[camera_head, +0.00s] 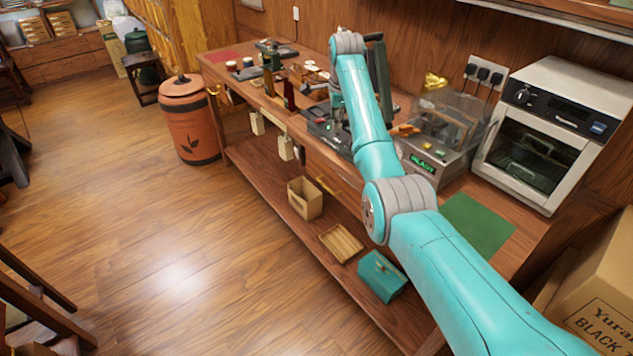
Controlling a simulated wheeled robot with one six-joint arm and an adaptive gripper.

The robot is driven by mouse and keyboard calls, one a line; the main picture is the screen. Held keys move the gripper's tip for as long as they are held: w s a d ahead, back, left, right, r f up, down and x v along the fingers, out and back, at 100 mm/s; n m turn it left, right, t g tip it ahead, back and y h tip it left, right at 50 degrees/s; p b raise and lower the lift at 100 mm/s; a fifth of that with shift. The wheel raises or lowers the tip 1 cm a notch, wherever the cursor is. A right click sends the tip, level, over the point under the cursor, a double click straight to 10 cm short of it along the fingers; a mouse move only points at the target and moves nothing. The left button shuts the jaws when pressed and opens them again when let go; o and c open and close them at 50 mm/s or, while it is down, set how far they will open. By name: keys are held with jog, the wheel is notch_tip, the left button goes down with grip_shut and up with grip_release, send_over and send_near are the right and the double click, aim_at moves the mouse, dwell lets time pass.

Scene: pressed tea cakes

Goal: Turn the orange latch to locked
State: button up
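A small orange piece (405,130), which looks like the orange latch, sits at the left top edge of a grey machine (432,165) with a transparent cover on the bench. It is too small to tell which way it is turned. The machine has a lit green display on its front. My teal arm reaches over the bench from the lower right, and its far joint stands left of the machine.
A white oven (555,130) stands right of the machine. Several small items crowd the left part of the wooden bench (240,85). A green mat (478,222) lies in front of the oven. A lower shelf holds a teal box (381,275). The floor at left is mostly clear.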

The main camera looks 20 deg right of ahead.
jog(key=w+a+f+n, duration=0.1)
jog(key=w+a+f, duration=0.15)
jog(key=a, duration=0.25)
jog(key=s+f+n+t, duration=0.1)
jog(key=s+f, duration=0.2)
jog(key=f, duration=0.5)
jog(key=s+a+f+n+t, duration=0.1)
jog(key=s+f+n, duration=0.1)
jog(key=f, duration=0.7)
jog(key=shift+s+f, duration=0.3)
jog(key=shift+s, duration=0.15)
